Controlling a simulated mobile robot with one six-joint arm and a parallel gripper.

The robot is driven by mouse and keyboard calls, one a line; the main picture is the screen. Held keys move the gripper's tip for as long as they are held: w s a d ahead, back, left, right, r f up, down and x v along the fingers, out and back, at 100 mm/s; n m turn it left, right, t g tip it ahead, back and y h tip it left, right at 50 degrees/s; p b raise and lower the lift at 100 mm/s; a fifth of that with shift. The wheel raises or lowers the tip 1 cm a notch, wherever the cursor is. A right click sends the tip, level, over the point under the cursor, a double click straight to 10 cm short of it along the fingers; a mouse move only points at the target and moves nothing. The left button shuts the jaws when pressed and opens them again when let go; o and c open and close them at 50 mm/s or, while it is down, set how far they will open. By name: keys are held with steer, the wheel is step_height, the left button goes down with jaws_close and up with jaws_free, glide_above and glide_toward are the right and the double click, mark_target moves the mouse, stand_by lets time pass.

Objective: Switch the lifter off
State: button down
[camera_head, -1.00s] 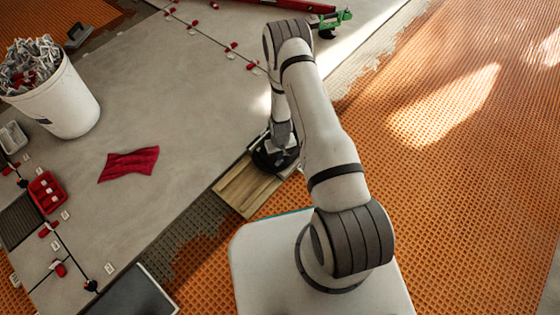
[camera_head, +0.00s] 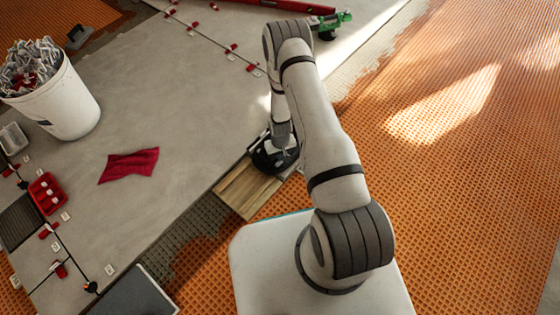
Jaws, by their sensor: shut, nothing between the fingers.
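The lifter (camera_head: 264,160) looks like a dark, round tool. It stands at the far end of a wooden board (camera_head: 244,190), at the edge of the grey tiles. My gripper (camera_head: 279,150) is right above it, pointing down, shut and with nothing between its fingers. The arm partly covers the lifter, and the fingertips are small and hard to make out. I cannot tell whether they touch the lifter. Its switch cannot be made out.
A white bucket of clips (camera_head: 66,105), a red cloth (camera_head: 129,166) and a red tray (camera_head: 46,193) are on the tiles to the left. Orange matting (camera_head: 470,190) on the right is clear.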

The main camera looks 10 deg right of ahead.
steer(key=shift+r+p, duration=1.55)
steer(key=shift+r, duration=1.25)
steer(key=shift+r, duration=0.1)
